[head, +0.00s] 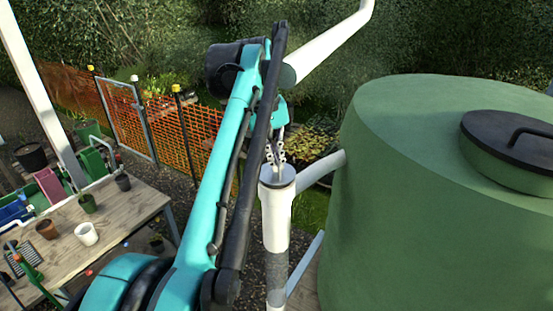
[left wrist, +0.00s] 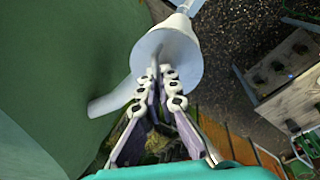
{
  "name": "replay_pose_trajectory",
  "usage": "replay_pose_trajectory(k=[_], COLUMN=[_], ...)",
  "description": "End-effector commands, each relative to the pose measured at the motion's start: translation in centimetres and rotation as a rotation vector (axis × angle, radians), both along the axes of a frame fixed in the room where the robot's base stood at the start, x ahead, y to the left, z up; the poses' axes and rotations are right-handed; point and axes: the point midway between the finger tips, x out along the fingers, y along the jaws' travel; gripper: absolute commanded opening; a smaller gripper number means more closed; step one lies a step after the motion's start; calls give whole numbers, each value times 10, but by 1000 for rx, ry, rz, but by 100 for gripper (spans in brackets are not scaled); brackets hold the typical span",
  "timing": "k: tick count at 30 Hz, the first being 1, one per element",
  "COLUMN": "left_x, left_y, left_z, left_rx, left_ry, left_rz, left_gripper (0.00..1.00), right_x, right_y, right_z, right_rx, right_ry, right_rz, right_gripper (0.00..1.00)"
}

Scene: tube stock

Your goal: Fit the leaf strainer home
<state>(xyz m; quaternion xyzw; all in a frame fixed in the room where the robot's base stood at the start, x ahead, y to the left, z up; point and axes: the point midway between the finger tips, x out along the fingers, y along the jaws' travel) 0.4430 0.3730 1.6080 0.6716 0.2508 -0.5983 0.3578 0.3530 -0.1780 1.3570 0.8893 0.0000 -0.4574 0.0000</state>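The leaf strainer (head: 279,184) appears as a grey disc with an upright tab at the top of the white standing pipe (head: 276,225). In the left wrist view the strainer's pale round top (left wrist: 185,62) covers the pipe mouth. I cannot tell how deep it sits. My left gripper (head: 275,163) is directly above the pipe, pointing down. In the left wrist view its fingertips (left wrist: 162,75) are close together on both sides of the tab and look closed on it. My right gripper is in neither view.
A green tank (head: 420,190) with a dark lid (head: 515,140) stands right of the pipe, joined by a side branch (head: 322,168). A slanted white pipe (head: 330,42) hangs above. A wooden bench (head: 115,220) with pots and an orange fence (head: 190,125) lie left.

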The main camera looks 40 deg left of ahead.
Motion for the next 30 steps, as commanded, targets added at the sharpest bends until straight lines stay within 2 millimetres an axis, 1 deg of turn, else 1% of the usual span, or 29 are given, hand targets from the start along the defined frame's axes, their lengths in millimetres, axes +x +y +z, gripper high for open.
replay_pose_trajectory(k=[18,30], left_x=[0,0], left_y=[0,0], left_z=[-13,-11], left_rx=[0,0], left_ry=[0,0], left_rz=[0,0], left_gripper=[0,0], right_x=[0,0], right_y=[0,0], right_z=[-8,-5], right_rx=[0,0], right_ry=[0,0], right_rz=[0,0], right_gripper=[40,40])
